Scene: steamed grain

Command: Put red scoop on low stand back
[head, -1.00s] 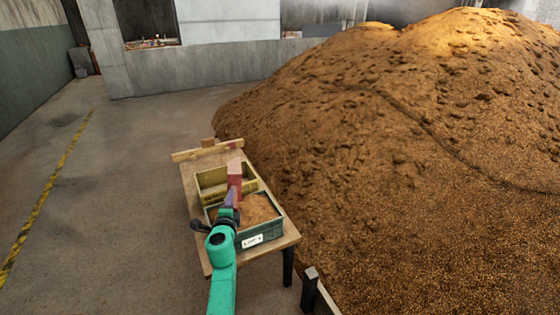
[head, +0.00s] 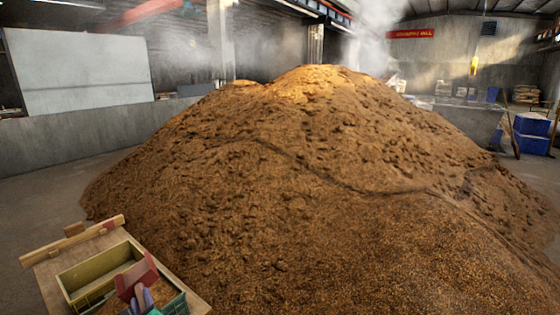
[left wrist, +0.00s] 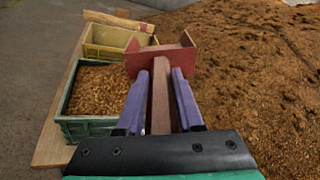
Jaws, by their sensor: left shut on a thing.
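The red scoop (head: 137,277) has a wide boxy head and a straight handle. My left gripper (head: 143,297) is shut on its handle, with purple fingers on both sides in the left wrist view (left wrist: 160,80). The scoop head (left wrist: 160,60) points away from the gripper, beyond the fingertips. In the head view the scoop overlaps the right side of the yellow box; its height above the table is unclear. A low wooden bar with a red mark (head: 72,241), perhaps the low stand, lies along the table's back edge. My right gripper is not in view.
The yellow box (head: 68,280) looks empty. The green box (left wrist: 90,127) nearer me holds grain. Both stand on a small wooden table (head: 40,268). A large grain heap (head: 300,190) rises close to the table's right side.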

